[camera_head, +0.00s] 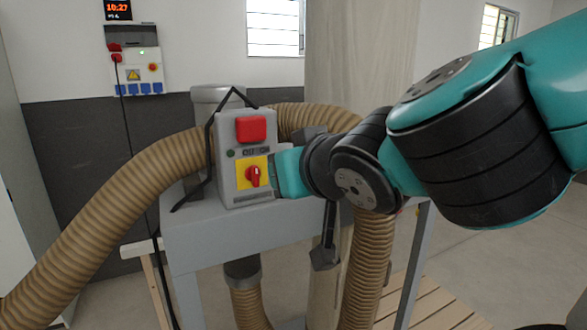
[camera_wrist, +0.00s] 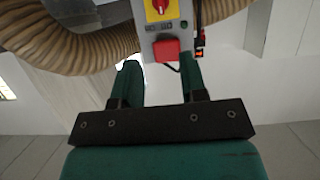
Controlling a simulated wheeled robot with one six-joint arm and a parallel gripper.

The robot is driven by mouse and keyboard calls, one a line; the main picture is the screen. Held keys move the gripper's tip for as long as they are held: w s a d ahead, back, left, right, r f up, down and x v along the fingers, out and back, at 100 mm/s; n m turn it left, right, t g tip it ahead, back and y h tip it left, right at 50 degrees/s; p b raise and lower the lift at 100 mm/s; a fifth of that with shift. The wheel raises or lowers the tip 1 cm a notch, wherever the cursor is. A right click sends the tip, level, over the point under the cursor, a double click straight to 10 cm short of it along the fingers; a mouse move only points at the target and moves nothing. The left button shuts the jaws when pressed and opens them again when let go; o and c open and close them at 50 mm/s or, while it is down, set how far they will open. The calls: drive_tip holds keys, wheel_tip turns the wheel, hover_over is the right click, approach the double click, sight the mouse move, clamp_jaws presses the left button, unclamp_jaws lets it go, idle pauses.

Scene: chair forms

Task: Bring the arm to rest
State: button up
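My arm reaches in from the right side of the head view, with teal links and black joints. Its end overlaps the right side of a grey control box (camera_head: 238,128) in that view. My gripper's fingers cannot be made out clearly there. In the wrist view my gripper (camera_wrist: 163,68) has two dark green fingers standing apart on a black bar, with nothing held between them. The control box, with a red button (camera_wrist: 166,49) and a red knob (camera_wrist: 159,4) on a yellow plate, shows beyond the fingers. Whether anything touches it I cannot tell.
The box stands on a grey machine frame (camera_head: 200,240). A thick ribbed brown hose (camera_head: 105,220) curves around the left, and another (camera_head: 369,265) hangs below my arm. A black cable runs beside the box. A pale column (camera_head: 355,60) stands behind. A slatted wooden pallet (camera_head: 440,310) lies on the floor.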

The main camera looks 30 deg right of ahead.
idle(0.4)
drive_tip(key=s+a+f+n+g+y+b, duration=0.1)
drive_tip(key=s+f+g+b, duration=0.15)
drive_tip(key=f, duration=0.55)
drive_tip(key=s+f+n+g+b, duration=0.15)
drive_tip(key=f+g+b, duration=0.25)
drive_tip(key=f, duration=0.4)
drive_tip(key=s+a+f+n+g+y+b, duration=0.3)
drive_tip(key=s+f+n+g+b, duration=0.1)
drive_tip(key=s, duration=0.6)
wheel_tip(320, 180, down, 3)
drive_tip(key=g+b, duration=0.1)
drive_tip(key=g, duration=0.2)
drive_tip(key=shift+s+a+r, duration=0.2)
drive_tip(key=shift+s+a, duration=0.05)
drive_tip(key=shift+s, duration=0.05)
